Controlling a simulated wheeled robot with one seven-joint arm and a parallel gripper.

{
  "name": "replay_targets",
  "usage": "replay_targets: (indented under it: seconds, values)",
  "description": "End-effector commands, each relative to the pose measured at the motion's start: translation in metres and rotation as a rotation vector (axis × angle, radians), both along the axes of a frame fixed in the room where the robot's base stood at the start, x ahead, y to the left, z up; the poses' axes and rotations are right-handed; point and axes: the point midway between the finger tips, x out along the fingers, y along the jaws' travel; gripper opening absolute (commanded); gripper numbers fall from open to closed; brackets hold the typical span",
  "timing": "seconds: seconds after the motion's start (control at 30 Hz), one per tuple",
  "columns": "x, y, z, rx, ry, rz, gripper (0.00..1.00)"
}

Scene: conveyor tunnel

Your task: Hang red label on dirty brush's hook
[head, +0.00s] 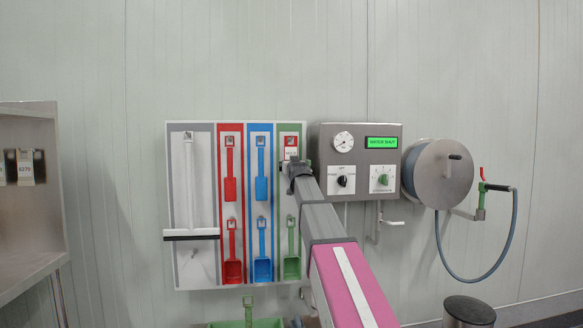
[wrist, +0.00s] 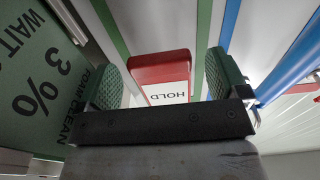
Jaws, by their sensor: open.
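The red label (wrist: 160,68), with a white face reading HOLD, shows between the finger pads in the wrist view, with gaps on both sides. In the head view the label (head: 291,142) is at the top of the green column of the tool board (head: 203,125). My gripper (head: 297,167) is just below it there, and in the wrist view my gripper (wrist: 165,78) is open. The hook behind the label is hidden, so I cannot tell how the label is held. No brush shows in that top green place; a green handle (head: 248,302) stands in a green tub (head: 225,324) below.
Red (head: 230,180) and blue (head: 261,180) tools hang left of the green column. A control box (head: 325,150) and a hose reel (head: 437,175) are to the right. A green sign (wrist: 45,85) is close on the wrist view's left. A bin (head: 468,308) stands lower right.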

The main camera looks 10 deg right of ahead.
Motion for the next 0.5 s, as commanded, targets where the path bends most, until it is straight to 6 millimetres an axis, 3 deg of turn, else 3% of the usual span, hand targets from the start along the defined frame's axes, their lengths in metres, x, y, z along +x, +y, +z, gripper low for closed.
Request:
replay_targets:
  seconds: [0.27,0.5]
  values:
    - [-0.022,0.0,-0.002,0.0,0.0,0.0,0.92]
    - [-0.066,0.0,-0.004,0.0,0.0,0.0,0.92]
